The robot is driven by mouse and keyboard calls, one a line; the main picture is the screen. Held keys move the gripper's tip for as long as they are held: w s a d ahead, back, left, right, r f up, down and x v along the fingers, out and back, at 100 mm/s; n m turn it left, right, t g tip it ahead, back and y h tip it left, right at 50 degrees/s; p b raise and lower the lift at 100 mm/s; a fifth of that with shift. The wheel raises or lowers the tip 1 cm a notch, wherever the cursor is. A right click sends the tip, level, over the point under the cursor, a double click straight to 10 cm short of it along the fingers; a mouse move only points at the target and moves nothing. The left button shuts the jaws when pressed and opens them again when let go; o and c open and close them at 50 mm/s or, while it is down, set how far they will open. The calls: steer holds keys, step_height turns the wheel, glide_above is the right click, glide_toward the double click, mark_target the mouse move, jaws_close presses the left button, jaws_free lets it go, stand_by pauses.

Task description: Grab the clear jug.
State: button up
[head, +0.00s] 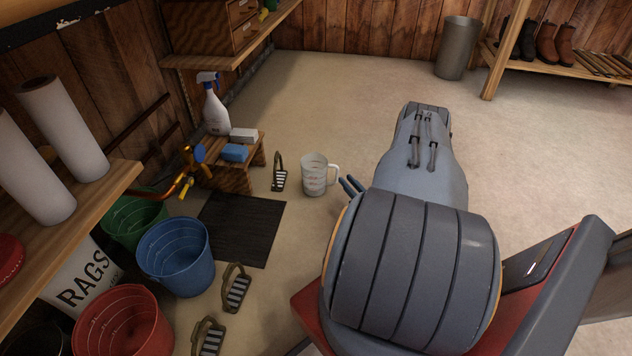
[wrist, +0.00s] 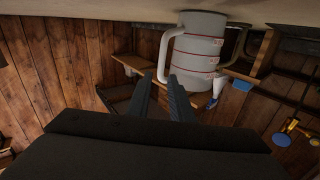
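The clear jug (head: 314,176) stands upright on the floor, a translucent measuring jug with red markings and its handle toward my gripper. In the wrist view, which is upside down, the jug (wrist: 203,45) fills the upper middle, with its handle on the left. My gripper (head: 347,186) is just right of the handle in the head view, mostly hidden behind my arm. In the wrist view my gripper (wrist: 161,78) is open, its two fingers apart. The handle's end appears between the fingertips; whether they touch it cannot be told.
A low wooden stool (head: 232,174) with a spray bottle (head: 215,112) and blue sponge (head: 234,152) stands left of the jug. A dark mat (head: 238,228) and blue bucket (head: 176,257) are nearer. Floor behind is clear.

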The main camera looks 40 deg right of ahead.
mark_target(337, 171)
steer(key=w+b, duration=0.1)
steer(key=w, duration=0.1)
steer(key=w+b, duration=0.1)
steer(key=w, duration=0.2)
steer(key=w+d+b, duration=0.1)
steer(key=w, duration=0.1)
steer(key=shift+w+f, duration=0.3)
steer(key=shift+f, duration=0.05)
steer(key=shift+c, duration=0.3)
jaws_close()
